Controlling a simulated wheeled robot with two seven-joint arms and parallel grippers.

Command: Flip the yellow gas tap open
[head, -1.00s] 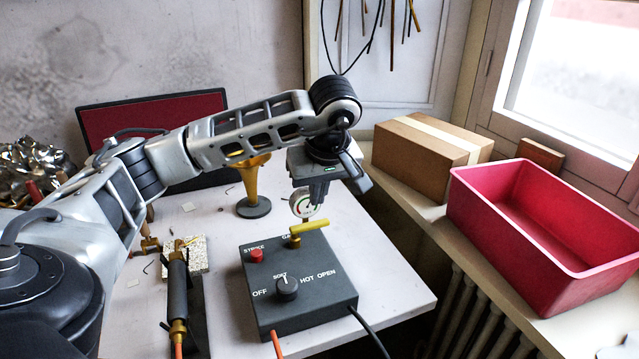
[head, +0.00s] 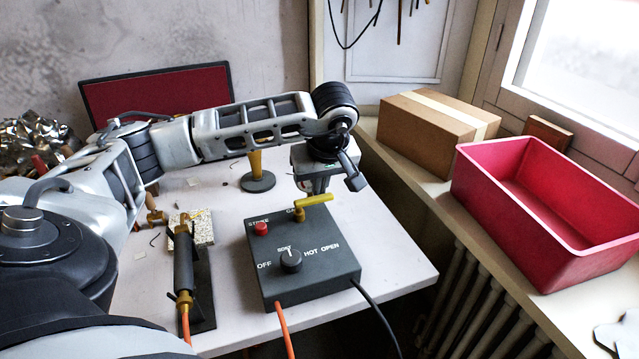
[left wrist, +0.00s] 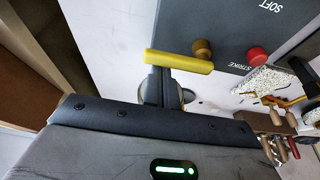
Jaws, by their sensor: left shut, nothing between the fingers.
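The yellow gas tap (head: 317,200) sits at the back edge of the dark control box (head: 270,285). Its bar handle points right and slightly back, across the box's back edge. My left gripper (head: 313,188) is shut and empty, low just behind the handle. In the left wrist view the yellow handle (left wrist: 180,62) lies across the tips of the shut fingers (left wrist: 160,82), with its brass hub (left wrist: 203,48) to the right. I cannot tell whether the fingers touch the handle. My right gripper is not in view.
The box carries a red STRIKE button (head: 261,229) and a black knob (head: 291,261). A torch (head: 184,262) lies left of the box. A brass-coloured stand (head: 257,180) is behind it. A cardboard box (head: 436,130) and a red bin (head: 545,215) are on the sill at right.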

